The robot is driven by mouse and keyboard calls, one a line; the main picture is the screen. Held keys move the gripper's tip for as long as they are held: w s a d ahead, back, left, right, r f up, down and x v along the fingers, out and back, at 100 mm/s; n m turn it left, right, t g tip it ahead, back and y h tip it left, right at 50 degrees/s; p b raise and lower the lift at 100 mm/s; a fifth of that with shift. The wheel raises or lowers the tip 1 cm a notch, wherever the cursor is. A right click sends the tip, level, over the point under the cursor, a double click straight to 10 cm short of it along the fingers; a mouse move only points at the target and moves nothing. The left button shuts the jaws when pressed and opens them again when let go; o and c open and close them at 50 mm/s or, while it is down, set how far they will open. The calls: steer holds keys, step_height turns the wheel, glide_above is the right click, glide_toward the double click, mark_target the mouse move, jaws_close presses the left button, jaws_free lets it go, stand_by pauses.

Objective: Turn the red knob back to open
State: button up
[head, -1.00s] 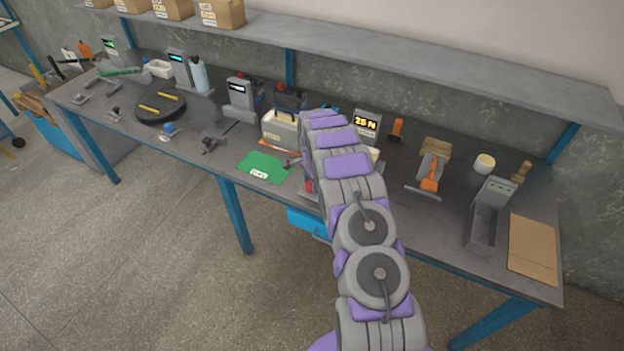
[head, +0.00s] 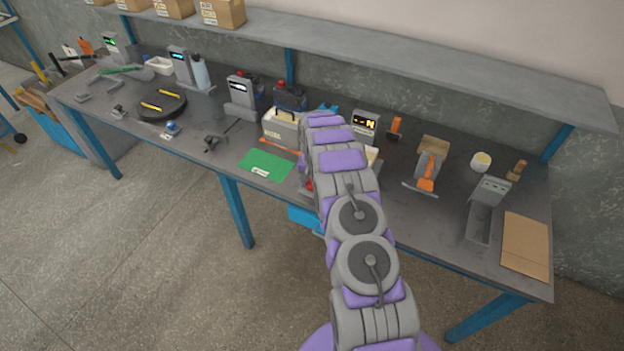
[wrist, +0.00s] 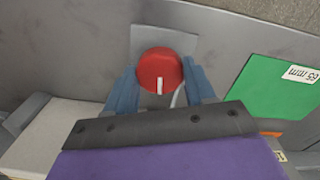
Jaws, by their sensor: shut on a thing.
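The red knob (wrist: 160,70) shows in the wrist view, round, with a white mark on its face pointing toward the bottom of the picture. It sits on a grey plate (wrist: 165,40). My gripper (wrist: 160,84) has its two blue fingers on either side of the knob, shut on it. In the head view only a little red (head: 309,184) shows beside my arm, which hides most of the knob and my gripper.
A green mat (head: 266,164) with a white label lies beside the knob; it also shows in the wrist view (wrist: 275,90). A cream case (head: 280,130) stands behind it. A grey display (head: 365,123) stands behind my arm. An orange-handled clamp (head: 428,175) is to the right.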

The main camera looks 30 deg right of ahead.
steer(key=n+p, duration=0.1)
steer(key=n, duration=0.3)
steer(key=shift+w+r+n, duration=0.1)
steer(key=shift+r+n, duration=0.05)
steer(key=shift+n, duration=0.15)
steer(key=n, duration=0.4)
steer(key=shift+d+n+p, duration=0.1)
steer(key=shift+n+p, duration=0.2)
steer(key=shift+p, duration=0.05)
steer(key=n+p, duration=0.1)
steer(key=n, duration=0.3)
steer(key=shift+r+n, duration=0.1)
steer(key=shift+n, duration=0.2)
steer(key=n+p, duration=0.1)
steer(key=n, duration=0.3)
steer(key=shift+p, duration=0.3)
steer(key=n+p, duration=0.1)
steer(key=n, duration=0.4)
steer(key=shift+w+p, duration=0.1)
steer(key=shift+p, duration=0.25)
steer(key=n+p, duration=0.1)
steer(key=n, duration=0.2)
steer(key=shift+n, duration=0.3)
steer(key=n, duration=0.3)
steer(key=shift+d+n+p, duration=0.1)
steer(key=shift+n+p, duration=0.2)
steer(key=shift+n, duration=2.1)
